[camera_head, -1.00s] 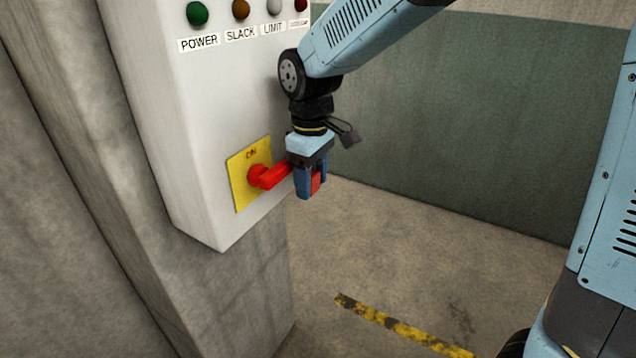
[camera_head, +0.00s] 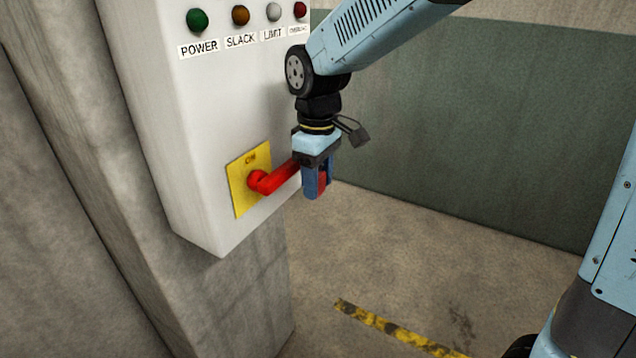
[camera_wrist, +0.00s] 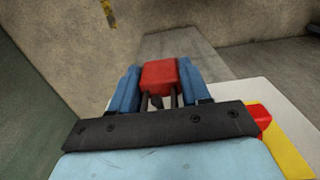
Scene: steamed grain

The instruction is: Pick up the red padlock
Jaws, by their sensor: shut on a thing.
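The red padlock (camera_wrist: 159,77) is between the two blue fingers of my gripper (camera_wrist: 160,92) in the wrist view. Its dark shackle points back toward the palm. In the head view my gripper (camera_head: 318,182) points down in front of the cabinet, shut on the padlock (camera_head: 322,184), which shows as a red patch between the fingers. The fingers hide part of it. The padlock is held in the air, beside the end of a red switch handle (camera_head: 276,180). I cannot tell whether the gripper touches the handle.
The handle sits on a yellow plate (camera_head: 237,194) on a white cabinet (camera_head: 190,130) with labelled lamps on top. A concrete pillar (camera_head: 235,290) stands below it. The floor right of the cabinet is open, with a yellow-black stripe (camera_head: 395,328).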

